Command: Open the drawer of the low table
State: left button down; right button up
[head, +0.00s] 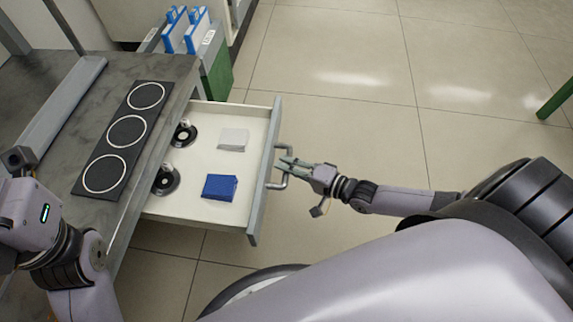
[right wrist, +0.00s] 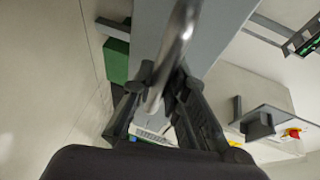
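The low table (head: 140,76) has a dark grey marbled top. Its drawer (head: 202,206) is pulled out, with the white inside showing and a grey front panel (head: 266,172). My right gripper (head: 284,165) is at the metal bar handle (head: 280,184) on that panel. In the right wrist view the handle (right wrist: 180,40) runs between the two fingers of the right gripper (right wrist: 160,88), which are closed around it. My left arm comes in at the left edge, over the table; its fingers are not visible.
In the drawer lie a blue block (head: 220,187), a pale block (head: 233,139) and two black round items (head: 184,134). A black plate with three white rings (head: 126,131) lies on the tabletop.

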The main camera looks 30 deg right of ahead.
jog(key=o, duration=0.5)
jog(key=shift+s, duration=0.1)
jog(key=v, duration=1.1)
jog(key=shift+s+d+r, duration=0.15)
jog(key=shift+s+d, duration=0.15)
